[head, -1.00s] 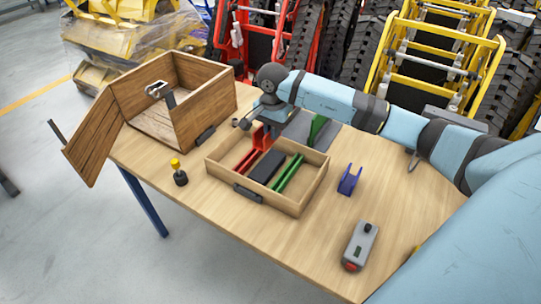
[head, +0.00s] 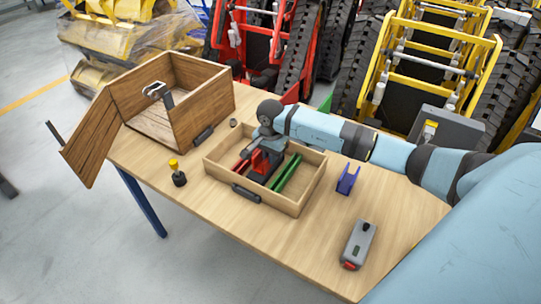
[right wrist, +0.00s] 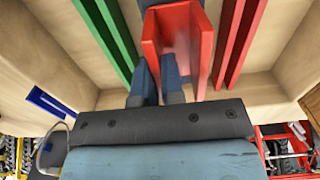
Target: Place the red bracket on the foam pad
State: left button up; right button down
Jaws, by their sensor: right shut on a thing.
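The red bracket (head: 259,163) is in my right gripper, over the middle of the open wooden tray. In the right wrist view the red bracket (right wrist: 182,40) is upright, with the blue fingers of my right gripper (right wrist: 160,85) shut on its wall. The dark foam pad lies between the red bars and green bars in the tray. It is mostly hidden now under the bracket and gripper; a dark strip of it (right wrist: 172,3) shows beyond the bracket. I cannot tell whether the bracket touches the pad. My left gripper is not in view.
Red bars (head: 241,161) and green bars (head: 287,173) flank the pad inside the tray (head: 237,186). An open wooden box (head: 190,115) stands left. A blue bracket (head: 347,181) and a grey device (head: 357,245) lie right. A yellow-topped black item (head: 178,175) stands front left.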

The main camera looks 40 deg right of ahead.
jog(key=shift+f, duration=0.2)
jog(key=c, duration=1.2)
grip_release()
jog(key=shift+c, duration=0.2)
jog(key=shift+r, duration=0.15)
jog(key=shift+r, duration=0.25)
notch_tip(320, 180, up, 12)
jog(key=shift+f, duration=0.15)
